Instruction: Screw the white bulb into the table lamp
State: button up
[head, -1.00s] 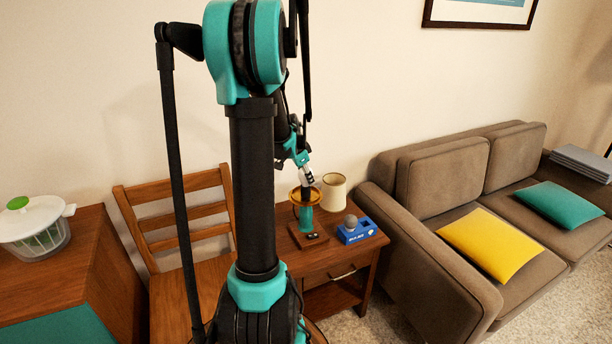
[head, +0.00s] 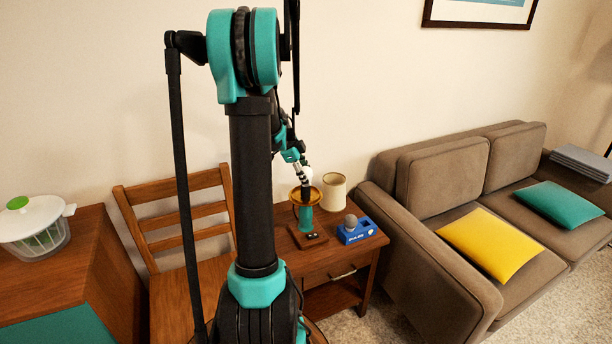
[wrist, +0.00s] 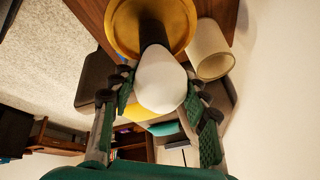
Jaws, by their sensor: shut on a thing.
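The white bulb (wrist: 161,80) sits between the two fingers of my gripper (wrist: 160,100) in the wrist view. My gripper is shut on it. The table lamp has a teal stem (head: 306,219), a brass dish (head: 305,196) and a dark socket post. In the wrist view the bulb lines up with the dark post (wrist: 152,34) above the dish. Whether the bulb's base is inside the socket is hidden. In the head view my gripper (head: 300,175) comes down over the lamp from the upper left, and the bulb (head: 308,173) shows partly behind it.
A cream lampshade (head: 334,190) stands right of the lamp on the wooden side table (head: 312,262). A blue box (head: 357,232) with a grey ball-shaped thing (head: 351,220) is at the table's right. A chair (head: 180,220) and a brown sofa (head: 415,255) flank the table.

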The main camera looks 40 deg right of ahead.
dwell(0.3)
jog(key=m+g, duration=0.1)
jog(key=m, duration=0.2)
jog(key=shift+y, duration=0.3)
jog(key=shift+m+g, duration=0.3)
jog(key=shift+m, duration=0.3)
jog(key=m+g+y, duration=0.1)
jog(key=m, duration=0.3)
jog(key=shift+y, duration=0.4)
jog(key=m+y, duration=0.1)
jog(key=m, duration=0.2)
jog(key=shift+g, duration=0.3)
jog(key=shift+a+m, duration=0.1)
jog(key=shift+m, duration=0.4)
